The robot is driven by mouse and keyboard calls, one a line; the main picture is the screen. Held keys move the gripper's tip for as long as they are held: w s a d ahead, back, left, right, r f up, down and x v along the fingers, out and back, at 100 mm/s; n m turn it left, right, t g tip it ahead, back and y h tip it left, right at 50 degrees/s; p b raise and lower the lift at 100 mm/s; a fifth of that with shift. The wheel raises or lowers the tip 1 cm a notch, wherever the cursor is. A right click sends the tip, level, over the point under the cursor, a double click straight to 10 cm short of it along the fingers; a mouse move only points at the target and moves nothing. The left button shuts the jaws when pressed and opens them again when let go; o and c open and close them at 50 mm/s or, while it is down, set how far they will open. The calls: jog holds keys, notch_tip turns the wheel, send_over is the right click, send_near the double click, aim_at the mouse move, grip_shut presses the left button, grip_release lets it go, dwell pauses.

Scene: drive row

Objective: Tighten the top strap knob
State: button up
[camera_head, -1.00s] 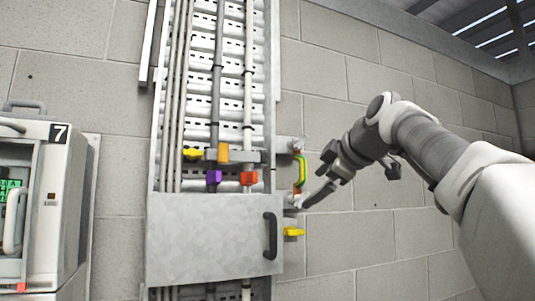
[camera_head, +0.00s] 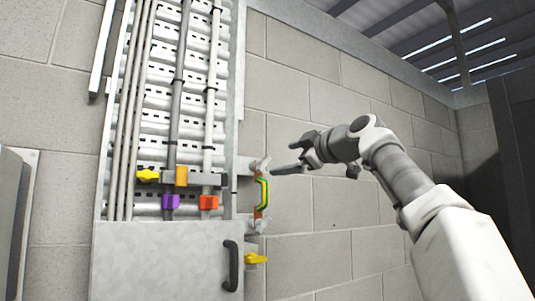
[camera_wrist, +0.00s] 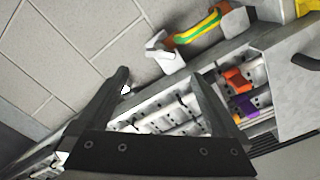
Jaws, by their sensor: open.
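A green-and-yellow strap (camera_head: 263,193) hangs on the wall to the right of the cable tray. The pale top strap knob (camera_head: 261,163) is at its upper end and a pale lower knob (camera_head: 257,224) at its lower end. In the wrist view the strap (camera_wrist: 203,27) is at the top, with the top knob (camera_wrist: 164,54) at its left end. My gripper (camera_head: 285,157) is open and empty. In the head view its fingers appear just right of the top knob. In the wrist view the knob lies beyond the fingertips (camera_wrist: 167,82), not between them.
The cable tray carries a purple block (camera_head: 171,202), a red-orange block (camera_head: 209,203), an orange block (camera_head: 182,176) and a yellow handle (camera_head: 148,176). A grey cover (camera_head: 165,262) with a dark handle stands below. A yellow lever (camera_head: 256,259) sticks out beside it. The block wall to the right is clear.

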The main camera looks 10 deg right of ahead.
aim_at(266, 163)
jog(key=p+x, duration=0.4)
jog(key=x, duration=0.4)
jog(key=shift+r, duration=0.1)
jog(key=shift+w+a+p, duration=0.2)
jog(key=shift+w+p, duration=0.2)
jog(key=shift+w, duration=0.05)
jog(key=c, duration=1.4)
